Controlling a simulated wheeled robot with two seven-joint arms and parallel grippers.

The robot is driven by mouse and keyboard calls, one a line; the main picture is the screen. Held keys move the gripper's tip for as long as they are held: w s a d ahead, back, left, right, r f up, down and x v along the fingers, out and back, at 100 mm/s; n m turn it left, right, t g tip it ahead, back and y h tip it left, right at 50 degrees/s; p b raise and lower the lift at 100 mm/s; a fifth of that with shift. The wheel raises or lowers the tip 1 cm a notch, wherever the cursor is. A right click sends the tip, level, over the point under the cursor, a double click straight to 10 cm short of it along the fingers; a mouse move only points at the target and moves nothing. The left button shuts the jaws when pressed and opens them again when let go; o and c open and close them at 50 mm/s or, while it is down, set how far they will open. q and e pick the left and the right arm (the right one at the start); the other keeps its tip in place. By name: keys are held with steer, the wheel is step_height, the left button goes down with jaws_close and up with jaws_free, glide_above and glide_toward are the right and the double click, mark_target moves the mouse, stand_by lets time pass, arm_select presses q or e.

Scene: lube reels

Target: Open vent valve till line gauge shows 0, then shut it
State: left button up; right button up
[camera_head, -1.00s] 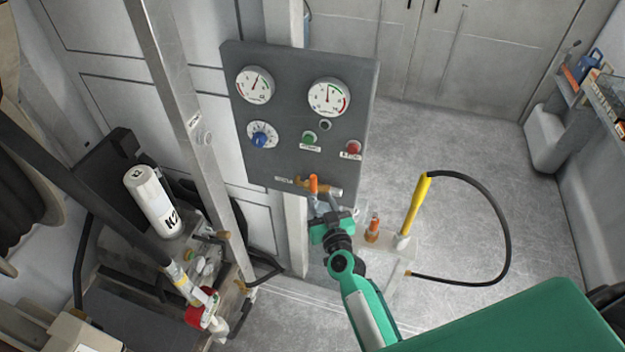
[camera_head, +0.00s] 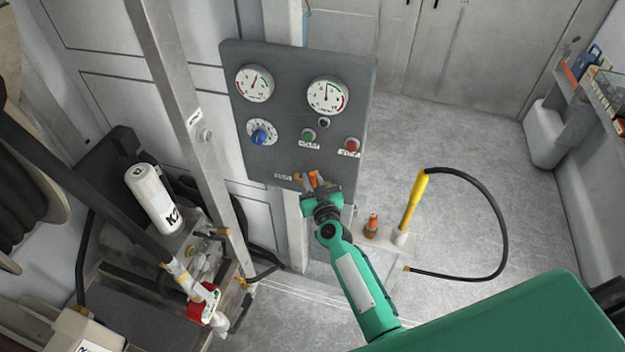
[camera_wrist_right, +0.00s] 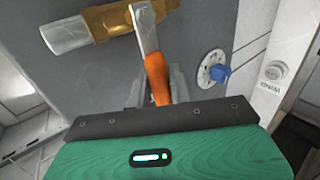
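The vent valve is a brass fitting (camera_wrist_right: 112,20) at the panel's lower edge, with an orange-sleeved lever (camera_wrist_right: 157,78). The lever also shows in the head view (camera_head: 312,179). My right gripper (camera_head: 316,182) is at the lever, its fingers apart on either side of the orange sleeve; whether they touch it is unclear. Two white gauges sit on the dark panel (camera_head: 285,110). The left gauge (camera_head: 254,83) has its needle up and slightly right; the right gauge (camera_head: 328,96) has its needle about straight up. Their labels are unreadable. My left gripper is out of view.
A blue knob (camera_head: 260,137), a green button (camera_head: 308,135) and a red button (camera_head: 352,145) are on the panel. Right of my arm stand a small orange-topped bottle (camera_head: 372,226) and a yellow handle (camera_head: 414,202) with a black hose (camera_head: 501,220). Floor behind is clear.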

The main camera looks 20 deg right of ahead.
jaws_close()
